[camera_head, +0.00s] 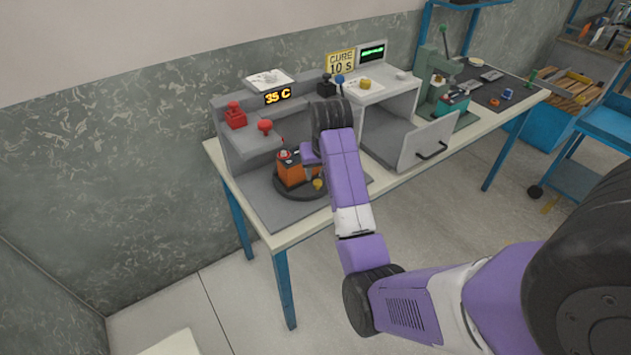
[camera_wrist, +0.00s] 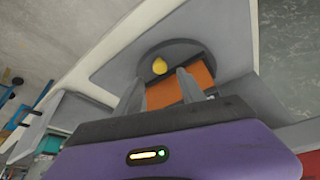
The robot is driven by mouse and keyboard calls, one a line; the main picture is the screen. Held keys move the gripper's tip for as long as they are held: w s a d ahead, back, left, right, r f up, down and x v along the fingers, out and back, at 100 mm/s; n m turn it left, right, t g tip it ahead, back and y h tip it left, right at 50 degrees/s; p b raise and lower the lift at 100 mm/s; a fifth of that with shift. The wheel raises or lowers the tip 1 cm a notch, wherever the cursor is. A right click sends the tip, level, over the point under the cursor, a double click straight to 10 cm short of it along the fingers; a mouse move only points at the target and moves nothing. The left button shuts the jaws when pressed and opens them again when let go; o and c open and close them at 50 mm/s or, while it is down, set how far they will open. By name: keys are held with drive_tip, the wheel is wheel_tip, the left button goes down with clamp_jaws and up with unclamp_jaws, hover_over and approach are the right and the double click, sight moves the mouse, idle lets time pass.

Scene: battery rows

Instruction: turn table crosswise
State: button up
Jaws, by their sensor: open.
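The round dark turntable (camera_head: 298,192) sits on the grey plate at the left end of the bench. An orange block (camera_head: 291,173) with a dark top and a red cap stands on it. A yellow knob (camera_head: 318,184) is at the turntable's front right edge. In the wrist view the turntable (camera_wrist: 182,46), the yellow knob (camera_wrist: 159,67) and the orange block (camera_wrist: 196,78) lie beyond my fingers. My gripper (camera_wrist: 160,76) is open, its fingers apart over the turntable area. I cannot tell whether they touch anything. My arm partly hides the turntable's right side in the head view.
A grey box with an open door (camera_head: 424,143) is right of my arm. A green press (camera_head: 436,80) stands farther right. The bench's front left is clear.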

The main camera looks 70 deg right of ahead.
sight(318, 182)
drive_tip(key=x, duration=0.5)
drive_tip(key=shift+w+d+f, duration=0.1)
drive_tip(key=shift+d+f, duration=0.05)
drive_tip(key=shift+f, duration=0.2)
drive_tip(key=shift+c, duration=0.5)
clamp_jaws()
idle(0.7)
